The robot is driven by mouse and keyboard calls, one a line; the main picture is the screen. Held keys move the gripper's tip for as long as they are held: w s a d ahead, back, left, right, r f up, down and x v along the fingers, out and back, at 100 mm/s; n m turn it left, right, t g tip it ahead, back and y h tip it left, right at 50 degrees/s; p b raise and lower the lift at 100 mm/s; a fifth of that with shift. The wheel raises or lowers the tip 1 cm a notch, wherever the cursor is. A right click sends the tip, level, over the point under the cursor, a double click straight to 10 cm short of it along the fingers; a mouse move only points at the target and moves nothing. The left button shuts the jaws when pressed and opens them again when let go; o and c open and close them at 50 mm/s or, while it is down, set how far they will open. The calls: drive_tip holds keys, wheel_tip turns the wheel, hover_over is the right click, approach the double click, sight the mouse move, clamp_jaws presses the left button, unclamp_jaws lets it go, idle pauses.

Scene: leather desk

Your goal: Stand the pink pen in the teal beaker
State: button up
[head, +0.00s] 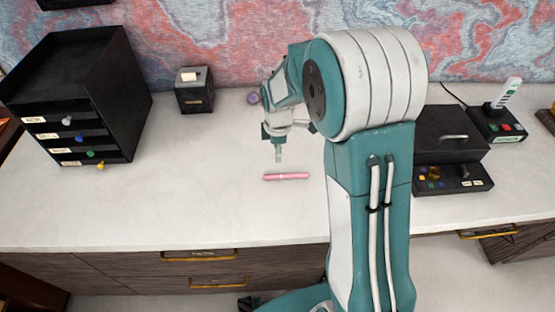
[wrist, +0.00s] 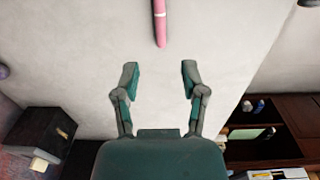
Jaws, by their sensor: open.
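The pink pen (head: 286,176) lies flat on the pale desk top, with a light band near its middle. In the wrist view the pen (wrist: 160,25) runs in from the top edge, and its near end is just beyond the fingertips. My gripper (wrist: 160,72) is open and empty, with its two fingers spread either side of the pen's line. In the head view my gripper (head: 279,153) is just behind the pen, apart from it. I cannot make out a teal beaker in either view; my arm covers part of the desk.
A black drawer unit (head: 75,100) stands at the left, with a small dark box (head: 194,90) right of it. A black case (head: 450,135) and a button box (head: 497,122) stand at the right. A purple round item (head: 253,98) is behind my gripper. The front left desk is clear.

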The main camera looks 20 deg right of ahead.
drive_tip(key=s+r+m+t, duration=0.5)
drive_tip(key=s+r+m, duration=1)
drive_tip(key=s+r, duration=0.4)
drive_tip(key=s, duration=0.4)
drive_tip(key=shift+d+r, duration=0.3)
drive_tip(key=shift+r, duration=0.1)
drive_tip(key=shift+o, duration=0.5)
drive_tip(key=shift+s+m, duration=0.3)
drive_tip(key=shift+m, duration=0.1)
drive_tip(key=n+g+h, duration=0.1)
drive_tip(key=n+g, duration=0.5)
drive_tip(key=n, duration=1)
hover_over(285, 175)
drive_tip(key=a, duration=0.1)
wheel_tip(285, 175, down, 20)
drive_tip(key=f, duration=0.7)
drive_tip(key=d+f, duration=0.1)
drive_tip(key=f, duration=0.3)
drive_tip(key=shift+w+f, duration=0.1)
